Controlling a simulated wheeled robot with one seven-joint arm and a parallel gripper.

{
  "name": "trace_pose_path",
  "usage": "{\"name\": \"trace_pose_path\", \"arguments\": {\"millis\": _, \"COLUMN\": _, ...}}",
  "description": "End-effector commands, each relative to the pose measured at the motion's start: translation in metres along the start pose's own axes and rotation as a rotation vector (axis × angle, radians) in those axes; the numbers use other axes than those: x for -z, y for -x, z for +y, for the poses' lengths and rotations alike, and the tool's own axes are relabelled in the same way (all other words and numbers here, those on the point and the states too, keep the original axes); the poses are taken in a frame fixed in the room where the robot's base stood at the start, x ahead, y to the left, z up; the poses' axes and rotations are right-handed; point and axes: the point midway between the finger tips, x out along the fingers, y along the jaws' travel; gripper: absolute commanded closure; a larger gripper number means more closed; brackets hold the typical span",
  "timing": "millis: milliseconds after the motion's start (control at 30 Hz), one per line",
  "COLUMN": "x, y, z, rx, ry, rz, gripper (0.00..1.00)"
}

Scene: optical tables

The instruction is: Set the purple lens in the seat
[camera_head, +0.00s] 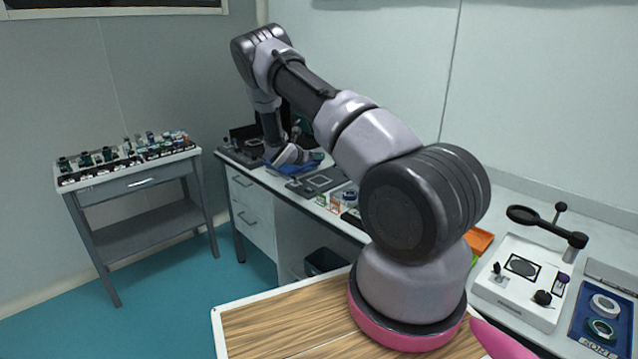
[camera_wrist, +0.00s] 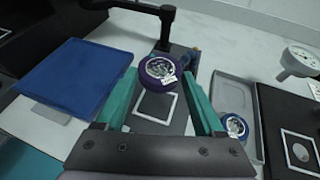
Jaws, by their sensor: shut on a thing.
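The purple lens (camera_wrist: 158,72), a ring with clear glass and a small white label, sits between the teal fingers of my gripper (camera_wrist: 163,78) in the wrist view. My gripper is shut on it. Below it is a dark grey plate with a white square outline (camera_wrist: 153,119), which may be the seat; the lens covers part of this outline. I cannot tell the gap between lens and plate. In the head view my gripper (camera_head: 289,155) is at the far end of the long bench, and the lens cannot be made out there.
A blue panel (camera_wrist: 78,78) lies left of the fingers. A grey tray (camera_wrist: 234,91) holding a blue-ringed lens (camera_wrist: 235,126) is close on the right. A black arm (camera_wrist: 166,28) stands behind the plate. A side table (camera_head: 135,180) with several small parts stands left.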

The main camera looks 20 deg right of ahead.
Motion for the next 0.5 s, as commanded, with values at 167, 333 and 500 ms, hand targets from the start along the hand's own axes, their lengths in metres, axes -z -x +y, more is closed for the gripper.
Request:
{"name": "trace_pose_path", "arguments": {"millis": 167, "x": 0.017, "y": -0.021, "z": -0.001, "rx": 0.003, "ry": -0.001, "rz": 0.001, "gripper": 0.87}}
{"name": "trace_pose_path", "arguments": {"millis": 333, "x": 0.045, "y": -0.032, "z": -0.001, "rx": 0.003, "ry": -0.002, "rz": 0.000, "gripper": 0.87}}
{"name": "trace_pose_path", "arguments": {"millis": 500, "x": 0.057, "y": -0.037, "z": 0.000, "rx": 0.002, "ry": -0.003, "rz": -0.001, "gripper": 0.87}}
